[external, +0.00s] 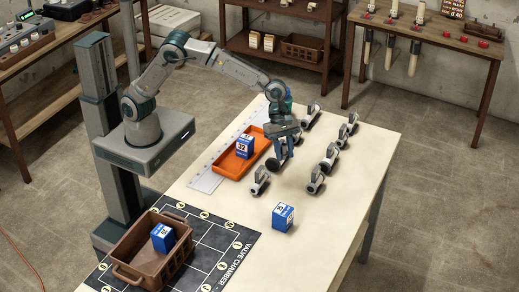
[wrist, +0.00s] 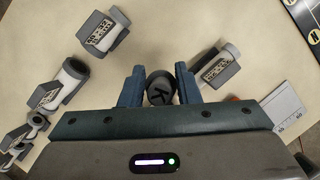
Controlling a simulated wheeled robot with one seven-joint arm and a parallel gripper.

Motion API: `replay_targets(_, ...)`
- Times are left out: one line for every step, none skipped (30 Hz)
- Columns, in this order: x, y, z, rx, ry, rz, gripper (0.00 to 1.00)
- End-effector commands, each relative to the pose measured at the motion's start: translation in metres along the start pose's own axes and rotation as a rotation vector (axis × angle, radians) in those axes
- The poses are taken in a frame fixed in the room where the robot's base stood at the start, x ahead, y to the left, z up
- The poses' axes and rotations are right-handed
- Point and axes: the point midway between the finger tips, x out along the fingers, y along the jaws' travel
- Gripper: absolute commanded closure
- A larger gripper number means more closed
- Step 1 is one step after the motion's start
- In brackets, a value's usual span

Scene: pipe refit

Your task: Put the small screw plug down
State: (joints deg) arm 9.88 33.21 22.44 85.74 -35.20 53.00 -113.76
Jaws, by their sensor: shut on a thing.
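My gripper (external: 284,150) is over the cream table, among the pipe fittings. In the wrist view my gripper (wrist: 160,70) has its two blue fingers on either side of a dark round plug (wrist: 159,90) with a mark on its end face. The fingers are shut on it. In the external view a dark round end (external: 272,165) shows just below the fingers, close to the tabletop. I cannot tell whether it touches the table.
Several grey-and-white labelled pipe fittings (external: 315,181) stand around my gripper. An orange tray (external: 228,167) with a blue box is to the left. Another blue box (external: 283,217) stands in front. A brown crate (external: 133,245) sits on the black chamber mat (external: 212,257). The right table edge is clear.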

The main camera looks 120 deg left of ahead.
Motion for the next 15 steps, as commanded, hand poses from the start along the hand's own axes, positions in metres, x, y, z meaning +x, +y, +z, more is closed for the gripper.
replay_targets(-0.008,0.012,-0.008,-0.075,-0.002,0.03,0.92)
replay_targets(-0.01,0.018,-0.013,-0.118,-0.004,0.047,0.92)
replay_targets(-0.012,0.025,-0.02,-0.17,-0.006,0.067,0.92)
replay_targets(-0.013,0.03,-0.023,-0.203,-0.009,0.082,0.92)
replay_targets(-0.015,0.033,-0.027,-0.232,-0.012,0.093,0.92)
replay_targets(-0.016,0.037,-0.031,-0.264,-0.014,0.106,0.92)
replay_targets(-0.016,0.04,-0.033,-0.284,-0.016,0.114,0.92)
replay_targets(-0.017,0.043,-0.035,-0.299,-0.018,0.12,0.92)
replay_targets(-0.016,0.047,-0.038,-0.316,-0.019,0.126,0.92)
replay_targets(-0.015,0.051,-0.041,-0.324,-0.02,0.13,0.92)
replay_targets(-0.014,0.055,-0.044,-0.33,-0.02,0.132,0.92)
replay_targets(-0.011,0.061,-0.048,-0.333,-0.02,0.134,0.92)
replay_targets(-0.009,0.066,-0.052,-0.335,-0.02,0.134,0.92)
replay_targets(-0.006,0.072,-0.056,-0.336,-0.02,0.134,0.92)
replay_targets(-0.002,0.081,-0.061,-0.335,-0.019,0.134,0.92)
